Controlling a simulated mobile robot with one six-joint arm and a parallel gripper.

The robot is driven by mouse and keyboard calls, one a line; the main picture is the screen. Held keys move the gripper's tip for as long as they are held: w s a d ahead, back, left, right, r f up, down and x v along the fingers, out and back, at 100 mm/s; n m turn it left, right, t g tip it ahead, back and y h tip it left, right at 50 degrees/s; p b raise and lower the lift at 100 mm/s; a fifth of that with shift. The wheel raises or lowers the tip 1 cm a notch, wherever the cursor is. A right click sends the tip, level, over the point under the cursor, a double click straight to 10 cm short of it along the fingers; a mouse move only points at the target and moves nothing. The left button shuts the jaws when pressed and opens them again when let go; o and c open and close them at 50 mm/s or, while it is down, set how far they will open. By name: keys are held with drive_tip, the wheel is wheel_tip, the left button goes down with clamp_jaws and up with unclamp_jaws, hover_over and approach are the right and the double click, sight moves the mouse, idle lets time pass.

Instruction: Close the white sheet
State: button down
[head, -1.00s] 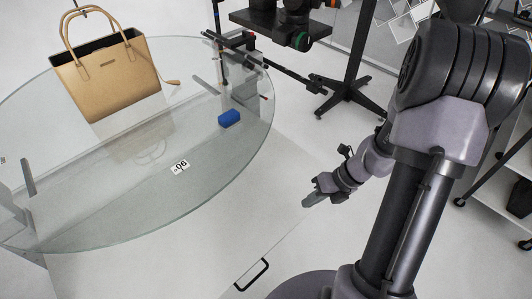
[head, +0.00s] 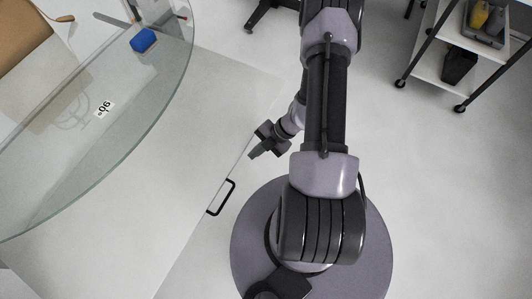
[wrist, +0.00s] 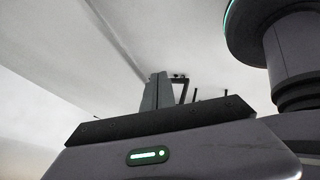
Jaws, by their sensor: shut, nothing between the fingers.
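The white sheet (head: 170,178) is a flat pale panel that extends beneath the glass turntable. A black bar handle (head: 222,197) sits at its right edge. My gripper (head: 254,155) is near that edge, up and to the right of the handle in the head view, apart from it. In the wrist view my gripper's fingers (wrist: 156,92) are together and empty. The dark handle (wrist: 183,88) shows just right of the fingertips there, and the sheet (wrist: 50,60) fills the left side. How high the fingers are above the sheet is hard to tell.
The round glass turntable (head: 140,125) bears a blue block (head: 143,40), a number label (head: 104,109) and part of a tan bag (head: 18,35). A wheeled shelf (head: 455,55) stands at the upper right. The floor right of my base is clear.

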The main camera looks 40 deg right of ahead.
drive_tip(key=shift+w+a, duration=0.35)
drive_tip(key=shift+w, duration=0.45)
